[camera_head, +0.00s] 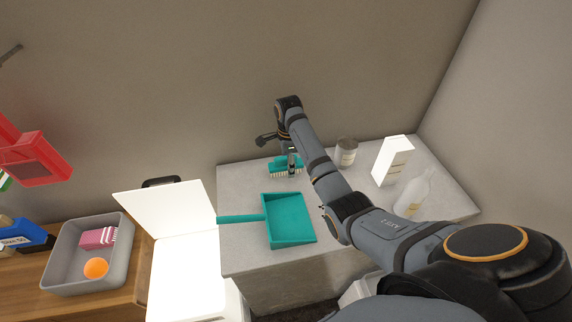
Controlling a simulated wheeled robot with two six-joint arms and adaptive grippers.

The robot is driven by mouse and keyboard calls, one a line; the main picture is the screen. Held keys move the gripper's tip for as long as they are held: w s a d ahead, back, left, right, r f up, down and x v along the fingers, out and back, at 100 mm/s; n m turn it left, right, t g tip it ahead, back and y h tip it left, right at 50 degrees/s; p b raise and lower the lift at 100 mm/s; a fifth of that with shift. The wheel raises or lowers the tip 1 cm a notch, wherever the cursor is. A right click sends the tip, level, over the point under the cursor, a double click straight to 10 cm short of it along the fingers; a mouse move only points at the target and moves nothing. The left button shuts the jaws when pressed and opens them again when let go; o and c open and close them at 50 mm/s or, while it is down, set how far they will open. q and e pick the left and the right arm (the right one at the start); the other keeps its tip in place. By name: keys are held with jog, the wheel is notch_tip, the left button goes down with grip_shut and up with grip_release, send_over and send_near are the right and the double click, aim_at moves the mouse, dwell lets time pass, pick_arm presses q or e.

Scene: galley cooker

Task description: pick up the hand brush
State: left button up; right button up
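The hand brush (279,166) is teal with pale bristles. It lies on the far part of the grey counter (237,185), near the back wall. My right arm reaches in from the lower right, and its gripper (291,163) points down at the brush, overlapping its right part in the picture. The fingers are small and partly covered by the wrist, so I cannot tell whether they are open or closed on the brush. My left gripper is not in view.
A teal dustpan (290,220) lies in front of the brush. A can (346,152), white box (392,160) and pale bottle (413,194) stand to the right. On the left are an open white-lidded unit (166,207) and a grey bin (121,252) holding an orange ball (96,268).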

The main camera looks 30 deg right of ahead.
aim_at(285, 158)
jog(key=shift+w+f, duration=0.1)
jog(key=shift+f, duration=0.5)
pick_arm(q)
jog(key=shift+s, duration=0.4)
pick_arm(e)
jog(key=c, duration=1.3)
jog(key=shift+r, duration=0.1)
